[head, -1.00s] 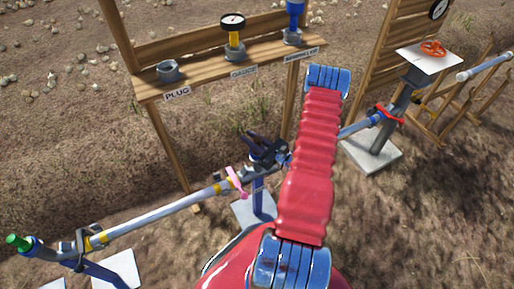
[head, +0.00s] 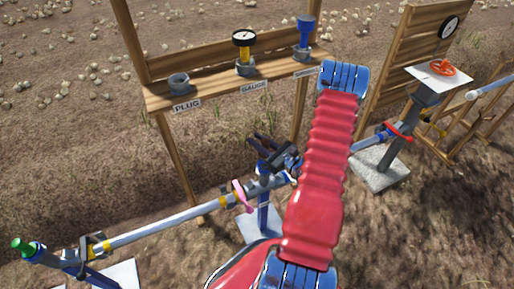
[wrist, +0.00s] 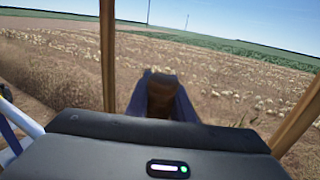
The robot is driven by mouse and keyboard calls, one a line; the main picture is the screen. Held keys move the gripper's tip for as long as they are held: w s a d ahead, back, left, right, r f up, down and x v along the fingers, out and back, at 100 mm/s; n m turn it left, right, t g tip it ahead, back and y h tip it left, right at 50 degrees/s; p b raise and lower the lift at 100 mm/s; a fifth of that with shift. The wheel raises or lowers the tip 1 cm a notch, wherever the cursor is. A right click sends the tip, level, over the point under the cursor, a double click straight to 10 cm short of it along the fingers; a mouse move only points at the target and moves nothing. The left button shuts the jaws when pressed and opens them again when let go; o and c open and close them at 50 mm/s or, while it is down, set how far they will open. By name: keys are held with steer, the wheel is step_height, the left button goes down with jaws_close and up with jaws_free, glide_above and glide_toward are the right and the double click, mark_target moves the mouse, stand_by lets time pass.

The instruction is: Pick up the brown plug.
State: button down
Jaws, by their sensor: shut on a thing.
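The brown plug (wrist: 161,95) shows in the wrist view as a dark brown block between the two blue fingers of my gripper (head: 264,143). My gripper is shut on it and holds it up, with open field behind. In the head view the gripper is a small dark shape beyond my red arm, just above the pipe in that picture. The plug cannot be made out clearly there. The grey round holder (head: 178,84) above the PLUG label on the wooden shelf looks empty.
The wooden shelf (head: 215,84) also carries a gauge (head: 244,50) and a blue fitting (head: 305,33). A silver pipe (head: 150,228) with a green end (head: 22,246) runs across the front left. A red valve wheel (head: 442,68) stands at right.

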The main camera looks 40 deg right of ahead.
steer(key=shift+r, duration=1.55)
